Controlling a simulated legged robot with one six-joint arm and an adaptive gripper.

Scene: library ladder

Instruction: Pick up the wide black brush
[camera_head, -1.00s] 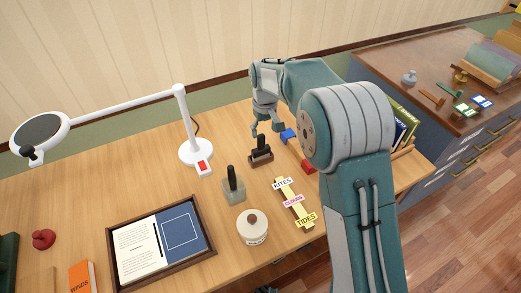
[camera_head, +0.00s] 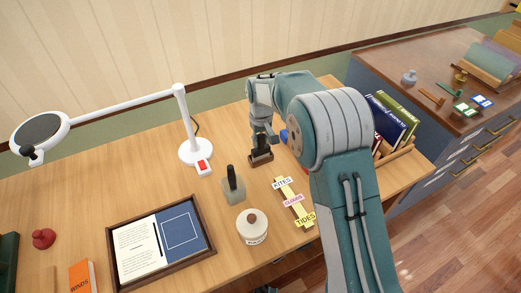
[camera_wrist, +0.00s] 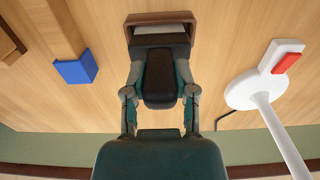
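The wide black brush (camera_wrist: 160,80) stands upright in the wrist view, its dark handle toward the camera and its wide black block above a pale band with a brown edge. In the head view the brush (camera_head: 261,157) stands on the desk, its upper part partly hidden by my gripper. My gripper (camera_wrist: 160,70) is around the handle, one finger on each side. The fingers look open, with the handle between them; firm contact cannot be made out. In the head view my gripper (camera_head: 263,138) is directly over the brush.
A grey block with a dark handle (camera_head: 233,187) stands in front. The white lamp (camera_head: 195,152) is left, and its base shows in the wrist view (camera_wrist: 245,91). A blue block (camera_wrist: 76,68) lies nearby. Label strips (camera_head: 293,201) and a white pot (camera_head: 252,227) are in front.

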